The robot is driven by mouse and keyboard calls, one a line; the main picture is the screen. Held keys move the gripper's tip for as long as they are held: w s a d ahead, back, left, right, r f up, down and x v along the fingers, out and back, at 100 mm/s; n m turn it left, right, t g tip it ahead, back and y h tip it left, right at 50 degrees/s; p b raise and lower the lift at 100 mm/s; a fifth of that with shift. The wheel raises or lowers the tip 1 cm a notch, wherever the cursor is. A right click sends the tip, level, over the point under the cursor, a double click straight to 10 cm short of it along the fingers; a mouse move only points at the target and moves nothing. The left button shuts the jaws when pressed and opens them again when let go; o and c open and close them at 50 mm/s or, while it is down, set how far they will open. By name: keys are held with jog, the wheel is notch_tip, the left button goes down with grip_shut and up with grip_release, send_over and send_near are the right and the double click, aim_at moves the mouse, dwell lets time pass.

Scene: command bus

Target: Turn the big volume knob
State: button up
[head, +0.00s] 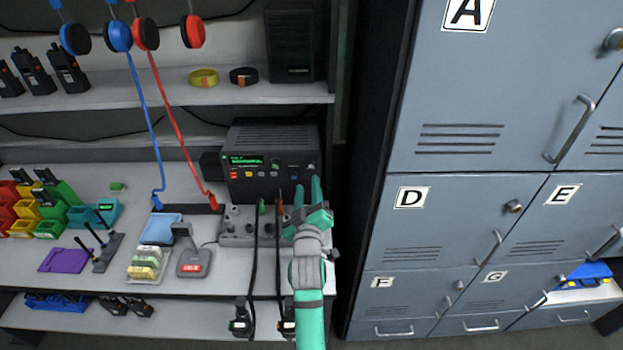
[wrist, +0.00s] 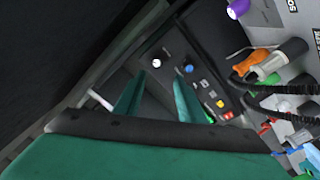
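The black radio unit (head: 270,185) with a green display stands on the desk against the back wall. A pale knob (head: 311,167) sits at the right end of its front face; a pale knob (wrist: 156,62) also shows in the wrist view, beside a smaller blue knob (wrist: 188,68). No label says which is the volume knob. My teal gripper (head: 308,190) is in front of the radio's right end, pointing at the panel. In the wrist view my gripper (wrist: 155,92) is open and empty, its fingers apart, with the pale knob beyond the gap. No contact shows.
A grey panel (head: 237,226) with cable plugs lies below the radio; in the wrist view an orange plug (wrist: 250,62) and black cables are to the right. Lockers (head: 440,220) stand right of the desk. A black speaker (head: 290,45) is on the shelf above.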

jog(key=shift+s+a, duration=0.1)
jog(key=shift+s, duration=1.1)
jog(key=s+a+f+m+g, duration=0.1)
jog(key=s+f+m, duration=0.1)
jog(key=s+f, duration=0.8)
jog(key=s+a+f+m, duration=0.15)
jog(key=s+f, duration=0.45)
jog(key=s, duration=0.9)
jog(key=s+d+r+m+g, duration=0.1)
jog(key=s+m, duration=0.1)
jog(key=s, duration=1)
jog(key=s+d+r+m, duration=0.1)
jog(key=s+m, duration=0.1)
jog(key=s, duration=1.1)
jog(key=shift+d+g, duration=0.3)
jog(key=shift+g, duration=0.1)
